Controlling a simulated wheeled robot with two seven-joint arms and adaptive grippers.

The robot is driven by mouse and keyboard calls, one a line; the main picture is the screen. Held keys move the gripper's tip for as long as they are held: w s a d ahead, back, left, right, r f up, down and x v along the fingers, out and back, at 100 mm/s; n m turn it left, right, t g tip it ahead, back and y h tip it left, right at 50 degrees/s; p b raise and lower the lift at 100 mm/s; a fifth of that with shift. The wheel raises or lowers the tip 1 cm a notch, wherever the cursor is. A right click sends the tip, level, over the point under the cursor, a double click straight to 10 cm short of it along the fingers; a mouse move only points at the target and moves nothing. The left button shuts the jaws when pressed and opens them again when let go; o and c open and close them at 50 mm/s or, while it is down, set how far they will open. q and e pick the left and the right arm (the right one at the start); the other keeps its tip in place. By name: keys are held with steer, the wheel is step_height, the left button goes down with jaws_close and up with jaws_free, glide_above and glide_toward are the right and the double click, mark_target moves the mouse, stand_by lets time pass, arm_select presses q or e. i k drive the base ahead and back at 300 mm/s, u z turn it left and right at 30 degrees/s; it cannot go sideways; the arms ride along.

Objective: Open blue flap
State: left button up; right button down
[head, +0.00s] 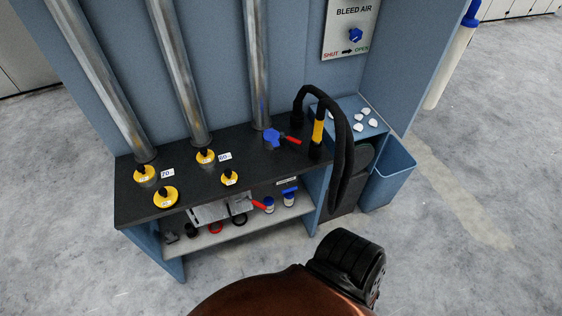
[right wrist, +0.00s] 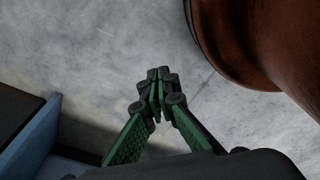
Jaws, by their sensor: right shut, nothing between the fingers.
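A blue fitting (head: 272,137) with a red lever (head: 291,140) sits at the foot of the right-hand metal pipe (head: 257,65), on the dark bench top. It looks like the blue flap; from here I cannot tell whether it is open or shut. My right gripper (right wrist: 158,90) shows in the right wrist view, with its green and black fingers together and empty above the grey floor. It is apart from the fitting, which is not in that view. My left gripper is in neither view.
Yellow-and-black fittings (head: 165,197) stand on the bench (head: 140,212) at left. A black hose (head: 338,125) arches at its right end, near a blue bin (head: 390,178). A bleed air panel (head: 350,30) hangs above. Open floor (head: 450,260) lies right.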

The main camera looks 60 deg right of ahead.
mark_target(272, 136)
steer(key=k, duration=0.35)
steer(key=z, duration=0.9)
